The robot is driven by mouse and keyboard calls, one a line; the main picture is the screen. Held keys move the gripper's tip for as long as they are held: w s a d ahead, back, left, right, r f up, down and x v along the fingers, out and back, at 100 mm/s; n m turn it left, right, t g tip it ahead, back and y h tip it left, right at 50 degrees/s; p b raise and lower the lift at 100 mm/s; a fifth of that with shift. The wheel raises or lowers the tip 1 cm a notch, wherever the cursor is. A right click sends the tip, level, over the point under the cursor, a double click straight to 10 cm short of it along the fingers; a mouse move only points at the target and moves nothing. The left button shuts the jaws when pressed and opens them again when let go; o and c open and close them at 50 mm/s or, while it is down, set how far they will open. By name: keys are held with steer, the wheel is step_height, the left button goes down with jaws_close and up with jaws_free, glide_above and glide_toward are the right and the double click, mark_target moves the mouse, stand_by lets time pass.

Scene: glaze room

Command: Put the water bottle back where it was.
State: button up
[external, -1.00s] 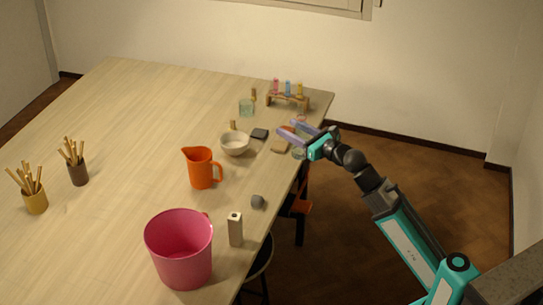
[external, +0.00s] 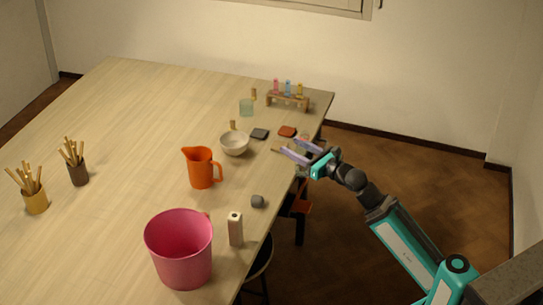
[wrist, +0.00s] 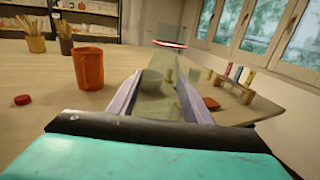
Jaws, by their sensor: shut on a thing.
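My gripper (external: 287,147) reaches in from the right at the table's right edge. Its two pale lilac fingers are shut on the see-through water bottle, which is hard to make out in the external view. In the wrist view the water bottle (wrist: 168,92) stands roughly upright between the fingers (wrist: 160,98), with a reddish ring near its top. The bowl behind shows through it. I cannot tell whether its base touches anything.
A red-orange coaster (external: 287,131), a dark coaster (external: 259,134) and a bowl (external: 234,144) lie near the gripper. A bottle rack (external: 287,102) and glass (external: 246,108) stand behind. An orange pitcher (external: 201,168) and pink bucket (external: 180,250) stand nearer.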

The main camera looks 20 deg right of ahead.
steer(key=shift+w+r, duration=0.1)
steer(key=p+x, duration=0.8)
steer(key=p, duration=0.3)
steer(key=shift+a+f+p, duration=0.2)
steer(key=shift+f+p, duration=0.05)
steer(key=shift+p, duration=0.15)
steer(key=w+p, duration=0.1)
steer(key=p, duration=0.4)
steer(key=shift+w+a+h, duration=0.15)
steer(key=shift+w+h, duration=0.05)
steer(key=shift+h, duration=0.1)
steer(key=p, duration=0.6)
steer(key=shift+w+a+f+p, duration=0.15)
steer(key=shift+w+a+p, duration=0.15)
steer(key=shift+a+p, duration=0.1)
steer(key=shift+f+b+x, duration=0.2)
steer(key=shift+b+x, duration=0.1)
steer(key=shift+x, duration=0.8)
steer(key=shift+f+b+x, duration=0.15)
steer(key=shift+b+x, duration=0.1)
steer(key=shift+x, duration=0.9)
steer(key=shift+a, duration=0.25)
